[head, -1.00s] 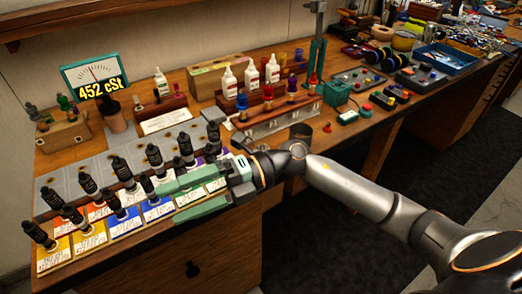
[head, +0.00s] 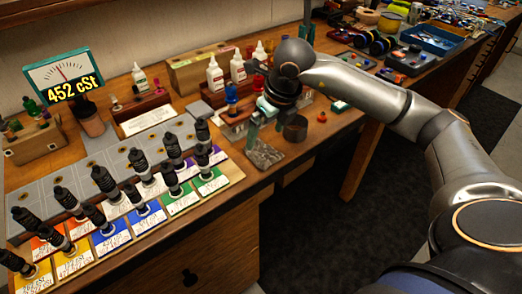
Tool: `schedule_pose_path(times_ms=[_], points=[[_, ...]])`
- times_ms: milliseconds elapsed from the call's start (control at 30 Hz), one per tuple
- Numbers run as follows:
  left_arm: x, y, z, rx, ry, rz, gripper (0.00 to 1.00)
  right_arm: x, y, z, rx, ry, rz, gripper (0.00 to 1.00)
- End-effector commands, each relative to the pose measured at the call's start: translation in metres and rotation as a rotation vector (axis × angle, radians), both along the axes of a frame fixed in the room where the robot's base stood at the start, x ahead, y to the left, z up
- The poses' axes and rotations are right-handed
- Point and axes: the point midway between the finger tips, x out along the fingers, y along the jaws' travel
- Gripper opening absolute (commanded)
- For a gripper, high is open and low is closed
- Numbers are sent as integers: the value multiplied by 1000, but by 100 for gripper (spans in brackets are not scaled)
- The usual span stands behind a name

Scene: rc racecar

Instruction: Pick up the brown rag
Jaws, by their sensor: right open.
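A small, flat, mottled grey-brown cloth (head: 264,155), which looks like the rag, lies near the front edge of the workbench, right of the colored cards. My right gripper (head: 266,129) points down just above and behind it, its pale green fingers apart with nothing seen between them. I cannot tell whether the fingertips touch the cloth. My left gripper is not in view.
Black-capped droppers (head: 172,147) stand in rows on colored cards to the left. A dark cylinder (head: 295,128) stands just right of the gripper. White bottles (head: 215,73) and a viscosity gauge (head: 63,78) are behind.

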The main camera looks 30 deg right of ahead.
Motion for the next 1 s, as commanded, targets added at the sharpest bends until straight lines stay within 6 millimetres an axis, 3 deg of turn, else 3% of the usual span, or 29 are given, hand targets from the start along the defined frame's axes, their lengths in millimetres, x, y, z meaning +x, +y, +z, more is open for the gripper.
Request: schedule_pose_path(times_ms=[233,533,1000], points=[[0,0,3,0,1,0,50,5,0,-20,1,2,0,100],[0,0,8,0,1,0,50,16,-2,-59,2,1,3,100],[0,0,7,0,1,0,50,18,-2,-64,2,-1,2,100]])
